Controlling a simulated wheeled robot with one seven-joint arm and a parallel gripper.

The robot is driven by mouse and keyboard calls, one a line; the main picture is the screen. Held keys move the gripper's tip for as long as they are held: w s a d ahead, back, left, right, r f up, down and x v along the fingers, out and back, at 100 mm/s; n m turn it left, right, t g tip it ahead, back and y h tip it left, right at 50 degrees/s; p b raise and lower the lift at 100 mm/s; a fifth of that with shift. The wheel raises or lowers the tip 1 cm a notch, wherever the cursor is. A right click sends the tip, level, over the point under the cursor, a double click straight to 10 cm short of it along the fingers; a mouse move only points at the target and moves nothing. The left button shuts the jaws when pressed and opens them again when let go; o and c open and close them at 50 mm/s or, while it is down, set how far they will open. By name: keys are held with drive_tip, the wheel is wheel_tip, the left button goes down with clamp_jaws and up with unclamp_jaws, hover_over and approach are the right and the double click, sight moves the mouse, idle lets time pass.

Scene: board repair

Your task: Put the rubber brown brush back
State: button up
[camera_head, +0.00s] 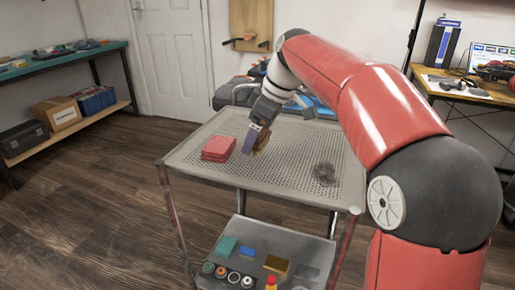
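A brown brush (263,138) is at the fingers of my gripper (257,134), over the middle-back of the perforated grey cart top (225,173). A purple-grey finger shows just left of the brush and partly covers it. The brush looks tilted. I cannot tell whether it touches the cart top, or whether the fingers are closed on it.
A stack of red cloths (218,148) lies left on the cart top, and a dark wire tangle (324,174) lies right. The lower shelf (222,262) holds several small items. A blue-grey machine (235,91) stands behind. The cart top's front is clear.

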sight(257, 145)
drive_tip(key=shift+f, duration=1.7)
drive_tip(key=shift+f+b, duration=0.1)
drive_tip(key=shift+b, duration=0.2)
drive_tip(key=o, duration=0.8)
drive_tip(key=p+v, duration=0.2)
drive_tip(key=v, duration=1)
